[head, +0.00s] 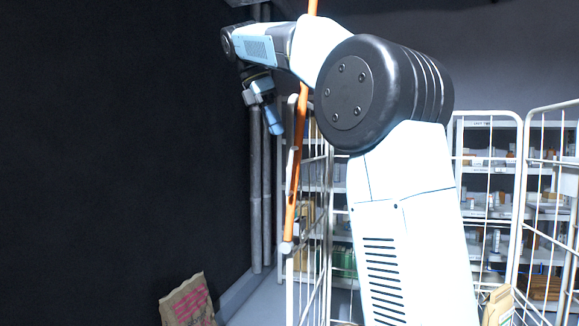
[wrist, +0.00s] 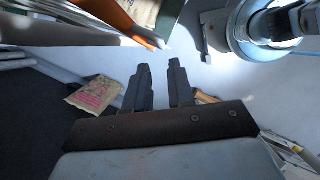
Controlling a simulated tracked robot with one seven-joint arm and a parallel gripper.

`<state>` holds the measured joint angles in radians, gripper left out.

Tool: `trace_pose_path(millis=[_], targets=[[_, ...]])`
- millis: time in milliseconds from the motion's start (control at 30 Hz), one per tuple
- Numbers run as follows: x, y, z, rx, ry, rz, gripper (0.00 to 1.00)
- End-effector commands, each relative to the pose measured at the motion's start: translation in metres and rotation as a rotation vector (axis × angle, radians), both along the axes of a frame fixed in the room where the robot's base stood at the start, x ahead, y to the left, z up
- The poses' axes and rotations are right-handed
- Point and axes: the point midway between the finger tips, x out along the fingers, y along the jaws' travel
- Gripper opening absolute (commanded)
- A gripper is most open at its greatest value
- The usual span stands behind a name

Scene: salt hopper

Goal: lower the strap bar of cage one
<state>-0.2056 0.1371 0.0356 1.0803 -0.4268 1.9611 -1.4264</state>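The orange strap bar (head: 291,212) stands steeply, close to upright, along the left front post of a white wire cage (head: 289,297). A pale fitting shows at its lower end, and its top runs out of the head view. No number is readable on the cage. My gripper (head: 273,120) hangs just left of the bar, apart from it as far as I can tell. In the wrist view, my gripper (wrist: 160,66) has its two dark fingers apart with nothing between them. An orange length (wrist: 108,14), likely the bar, crosses the top left there.
A paper sack (head: 188,303) with pink print lies on the floor at left; it also shows in the wrist view (wrist: 93,95). Upright grey pipes (head: 256,190) run behind my gripper beside a dark wall. Another white cage (head: 520,200) and stocked shelves (head: 487,165) stand at right.

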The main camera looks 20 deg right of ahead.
Motion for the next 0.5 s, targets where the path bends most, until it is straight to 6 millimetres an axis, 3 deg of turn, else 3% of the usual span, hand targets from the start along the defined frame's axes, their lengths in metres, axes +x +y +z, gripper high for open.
trace_pose_path(millis=[100,500], targets=[[-0.001,-0.002,-0.003,-0.002,0.0,-0.001,0.23],[0.001,-0.027,-0.065,-0.003,0.001,-0.001,0.23]])
